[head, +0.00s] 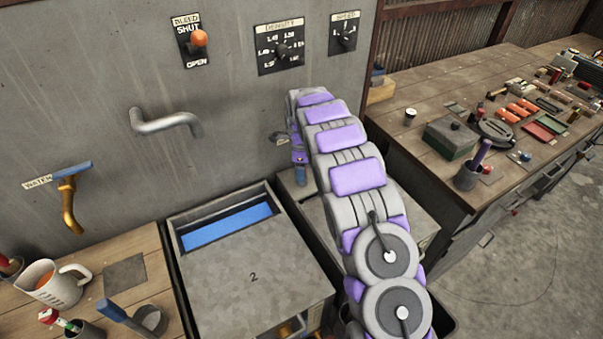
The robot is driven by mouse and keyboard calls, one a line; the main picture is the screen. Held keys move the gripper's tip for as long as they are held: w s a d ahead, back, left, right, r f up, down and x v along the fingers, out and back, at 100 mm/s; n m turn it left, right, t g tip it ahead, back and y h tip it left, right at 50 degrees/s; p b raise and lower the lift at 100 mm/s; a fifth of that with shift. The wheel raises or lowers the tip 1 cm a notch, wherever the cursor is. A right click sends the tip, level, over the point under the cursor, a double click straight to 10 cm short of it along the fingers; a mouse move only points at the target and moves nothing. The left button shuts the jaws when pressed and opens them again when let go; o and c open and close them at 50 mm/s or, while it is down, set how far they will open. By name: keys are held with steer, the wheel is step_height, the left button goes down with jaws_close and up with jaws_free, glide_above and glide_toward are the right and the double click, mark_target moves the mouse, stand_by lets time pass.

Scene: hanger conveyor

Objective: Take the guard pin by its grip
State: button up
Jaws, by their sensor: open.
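My arm reaches away from me toward the grey wall and bends down at its far end.
A bent grey pipe (166,122), a brass water tap (68,200) and the bleed lever (199,38) are on the wall. A cluttered workbench (410,92) stands right.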

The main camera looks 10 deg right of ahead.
steer(key=shift+c, duration=0.4)
jaws_close()
steer(key=shift+r, duration=0.1)
step_height(320, 180, up, 10)
steer(key=shift+f+p, duration=0.1)
steer(key=shift+p, duration=1)
